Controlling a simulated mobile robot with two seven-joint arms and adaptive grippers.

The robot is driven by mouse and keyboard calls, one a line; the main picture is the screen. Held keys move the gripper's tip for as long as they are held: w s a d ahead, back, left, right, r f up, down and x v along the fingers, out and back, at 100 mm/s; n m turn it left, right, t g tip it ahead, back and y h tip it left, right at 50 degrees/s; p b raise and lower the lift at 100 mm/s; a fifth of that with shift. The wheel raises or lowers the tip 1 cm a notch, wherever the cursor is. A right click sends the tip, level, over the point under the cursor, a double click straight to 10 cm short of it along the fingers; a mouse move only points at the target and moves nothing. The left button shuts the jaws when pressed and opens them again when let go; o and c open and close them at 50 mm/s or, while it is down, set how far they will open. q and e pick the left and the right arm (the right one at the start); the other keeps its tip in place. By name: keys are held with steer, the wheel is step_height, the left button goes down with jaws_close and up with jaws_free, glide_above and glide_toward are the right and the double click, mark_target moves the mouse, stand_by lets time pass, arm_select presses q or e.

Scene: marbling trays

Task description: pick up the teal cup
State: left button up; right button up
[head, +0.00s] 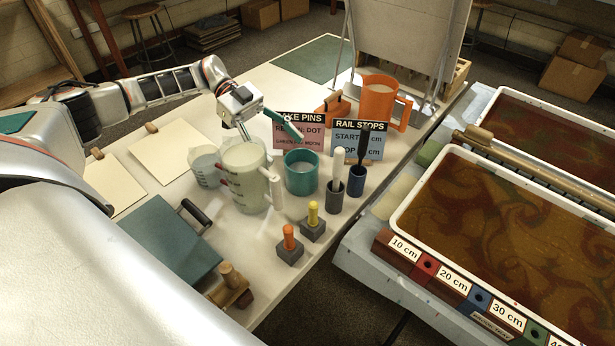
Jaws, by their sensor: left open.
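The teal cup (299,180) stands upright on the white table, with pale liquid showing inside it. My left gripper (270,136) comes in from the upper left and is open. Its fingers are spread above and behind the cup, one over the cream jug's side and the other in front of the signs. The cup is not between the fingertips, and I see no contact with it. The cream jug (241,176) stands just left of the cup, its handle close to the cup's wall. My right gripper is not in view.
An orange jug (377,103) stands behind the signs (359,139). Right of the cup are grey (335,195) and navy (357,181) holders with upright tools. Orange (289,238) and yellow (312,214) pegs stand in front. A clear beaker (206,167) is left of the cream jug.

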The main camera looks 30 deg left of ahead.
mark_target(314, 180)
arm_select(q)
steer(key=shift+f, duration=0.6)
steer(key=x, duration=0.3)
steer(key=p+x, duration=0.1)
steer(key=x, duration=0.1)
steer(key=shift+d+r, duration=0.25)
steer(key=shift+x, duration=3.25)
steer(key=c, duration=1.5)
steer(key=shift+c, duration=0.5)
steer(key=shift+c, duration=0.3)
